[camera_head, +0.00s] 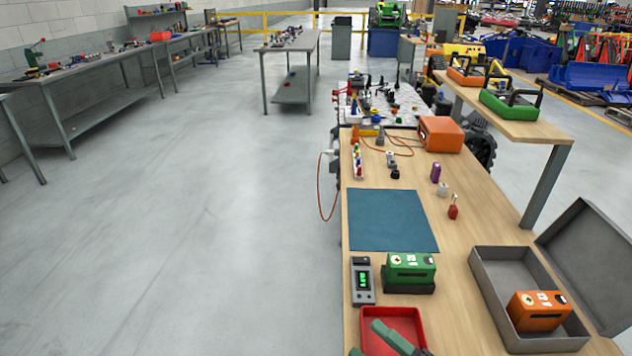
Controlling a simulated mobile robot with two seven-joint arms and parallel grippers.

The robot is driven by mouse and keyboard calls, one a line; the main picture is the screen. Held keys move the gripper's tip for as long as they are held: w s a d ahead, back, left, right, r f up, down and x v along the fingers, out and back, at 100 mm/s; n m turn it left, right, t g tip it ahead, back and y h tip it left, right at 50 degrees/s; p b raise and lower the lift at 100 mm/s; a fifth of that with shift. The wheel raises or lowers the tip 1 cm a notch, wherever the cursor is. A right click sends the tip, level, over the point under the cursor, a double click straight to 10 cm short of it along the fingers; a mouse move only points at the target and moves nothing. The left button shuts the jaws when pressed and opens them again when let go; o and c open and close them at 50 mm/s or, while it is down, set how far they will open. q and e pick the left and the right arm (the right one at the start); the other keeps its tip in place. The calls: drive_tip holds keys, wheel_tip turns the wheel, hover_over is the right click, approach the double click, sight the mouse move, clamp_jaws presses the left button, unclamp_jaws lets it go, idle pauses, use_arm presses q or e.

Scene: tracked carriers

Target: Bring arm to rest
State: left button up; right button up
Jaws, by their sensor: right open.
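My right gripper (365,338) shows at the bottom edge, over the red tray (420,323) at the near end of the wooden bench (455,285). Its green-grey fingers are apart, with nothing seen between them. The rest of this gripper and its arm are mostly cut off by the frame. My left gripper is not in view. A green device (411,268) sits on a dark base just beyond the red tray. A grey meter with a lit green display (362,281) lies to its left. An orange device (539,310) sits inside an open grey case (490,285) at the right.
A blue mat (391,220) lies bare beyond the meter. A purple bottle (435,172) and red item (453,207) stand right of it. A raised shelf (515,128) holds green and orange carriers. An orange box (441,134) is farther back. Left floor is clear.

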drive_tip(key=s+d+f+m+h, duration=0.4)
drive_tip(key=f+m+h, duration=0.2)
drive_tip(key=f+m, duration=0.15)
drive_tip(key=s+d+f+m+h, duration=0.4)
drive_tip(key=f+m+h, duration=0.15)
drive_tip(key=m, duration=0.35)
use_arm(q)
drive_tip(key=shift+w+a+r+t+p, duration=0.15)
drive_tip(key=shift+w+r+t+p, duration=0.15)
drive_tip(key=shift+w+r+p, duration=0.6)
use_arm(e)
drive_tip(key=s+d+f+m+g+h, duration=0.2)
drive_tip(key=s+f+m+g, duration=0.3)
drive_tip(key=s+f, duration=0.4)
drive_tip(key=s+m, duration=0.1)
drive_tip(key=s, duration=0.3)
drive_tip(key=shift+s+d+f, duration=0.25)
drive_tip(key=shift+f, duration=0.05)
